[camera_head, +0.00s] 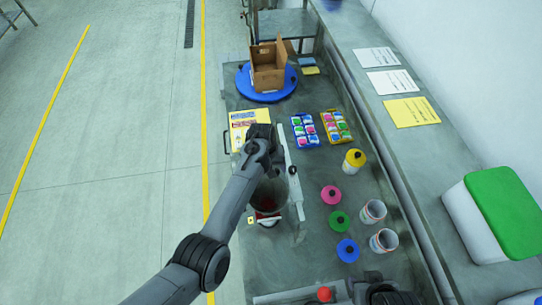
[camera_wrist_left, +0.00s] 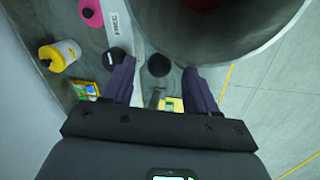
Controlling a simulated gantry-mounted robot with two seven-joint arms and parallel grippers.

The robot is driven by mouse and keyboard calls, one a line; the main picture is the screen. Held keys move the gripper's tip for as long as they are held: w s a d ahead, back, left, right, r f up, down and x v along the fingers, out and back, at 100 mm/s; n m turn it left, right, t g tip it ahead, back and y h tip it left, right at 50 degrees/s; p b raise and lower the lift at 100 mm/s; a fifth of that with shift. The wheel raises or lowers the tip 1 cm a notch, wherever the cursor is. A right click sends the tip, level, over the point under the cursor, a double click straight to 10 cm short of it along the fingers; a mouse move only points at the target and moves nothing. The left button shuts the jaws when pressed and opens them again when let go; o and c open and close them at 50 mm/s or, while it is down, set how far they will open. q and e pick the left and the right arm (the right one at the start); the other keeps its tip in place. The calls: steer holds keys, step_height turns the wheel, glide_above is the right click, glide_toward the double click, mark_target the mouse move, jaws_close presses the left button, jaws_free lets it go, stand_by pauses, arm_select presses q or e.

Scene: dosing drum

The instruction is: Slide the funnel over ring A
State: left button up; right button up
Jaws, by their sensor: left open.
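A large grey metal vessel (camera_head: 270,193), open at the top with red inside, stands on the bench and looks like the funnel. Its wall (camera_wrist_left: 235,50) fills the upper right of the left wrist view. A pale labelled strip (camera_wrist_left: 121,28) runs beside it, its text too small to read. My left gripper (camera_head: 262,136) is open at the far end of the vessel. In the left wrist view a black round knob (camera_wrist_left: 158,65) shows between its fingers, with no grip visible. I cannot make out ring A. Dark parts of my right gripper (camera_head: 385,292) show at the bottom edge.
Pink (camera_head: 331,195), green (camera_head: 339,221) and blue (camera_head: 347,250) lidded jars, a yellow jar (camera_head: 354,160) and two open cups stand right of the vessel. A cardboard box (camera_head: 267,68) sits on a blue turntable (camera_head: 245,86) at the far end.

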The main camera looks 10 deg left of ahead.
arm_select(q)
step_height(320, 180, up, 9)
steer(key=a+b, duration=0.1)
steer(key=shift+a+f, duration=0.15)
steer(key=shift+a, duration=0.1)
stand_by(0.3)
